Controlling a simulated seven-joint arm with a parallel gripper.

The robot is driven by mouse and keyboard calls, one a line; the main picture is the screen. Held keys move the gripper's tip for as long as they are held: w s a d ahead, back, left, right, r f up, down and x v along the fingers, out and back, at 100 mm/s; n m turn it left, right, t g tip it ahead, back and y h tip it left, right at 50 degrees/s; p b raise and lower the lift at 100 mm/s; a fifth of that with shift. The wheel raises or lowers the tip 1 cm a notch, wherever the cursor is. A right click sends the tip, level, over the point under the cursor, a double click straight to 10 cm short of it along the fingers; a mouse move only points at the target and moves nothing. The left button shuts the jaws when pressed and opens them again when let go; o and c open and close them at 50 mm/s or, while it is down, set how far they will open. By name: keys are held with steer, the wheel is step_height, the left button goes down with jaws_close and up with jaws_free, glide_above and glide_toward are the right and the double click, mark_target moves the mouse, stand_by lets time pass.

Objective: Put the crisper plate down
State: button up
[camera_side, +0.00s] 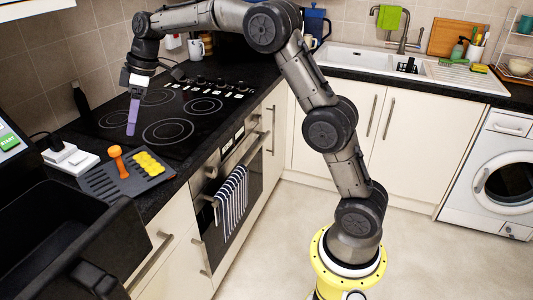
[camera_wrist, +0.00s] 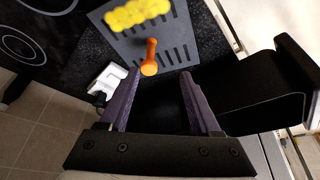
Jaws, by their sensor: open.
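The crisper plate (camera_side: 98,183) is a flat grey slotted plate with an upright orange handle (camera_side: 118,161). It lies on the black counter, close to its front edge, with several yellow pieces (camera_side: 147,163) on it. In the wrist view the plate (camera_wrist: 178,50) is at the top, and its orange handle (camera_wrist: 150,58) shows just beyond the fingertips. My gripper (camera_side: 131,132) points down with its purple fingers, above and behind the plate in the side view. In the wrist view my gripper (camera_wrist: 160,74) is open, with nothing held between its fingers.
The black air fryer drawer (camera_side: 88,240) sticks out in front of the plate, and also shows at right in the wrist view (camera_wrist: 265,90). A white socket block (camera_side: 70,158) lies left of the plate. The black hob (camera_side: 170,115) is behind, with bare surface.

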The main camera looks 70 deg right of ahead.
steer(key=s+a+r+m+t+h, duration=0.1)
steer(key=s+r+m, duration=0.15)
steer(key=s, duration=0.75)
steer(key=s+r+m, duration=0.2)
steer(key=s+r, duration=0.2)
steer(key=s, duration=0.5)
steer(key=s+f+m+h, duration=0.1)
steer(key=s+f, duration=0.3)
steer(key=s, duration=0.5)
steer(key=s+f+m+t, duration=0.1)
steer(key=s+f, duration=0.3)
steer(key=s, duration=0.6)
steer(key=shift+s+d+m+h, duration=0.3)
steer(key=shift+m+h, duration=0.1)
steer(key=shift+m, duration=0.45)
steer(key=shift+r, duration=0.1)
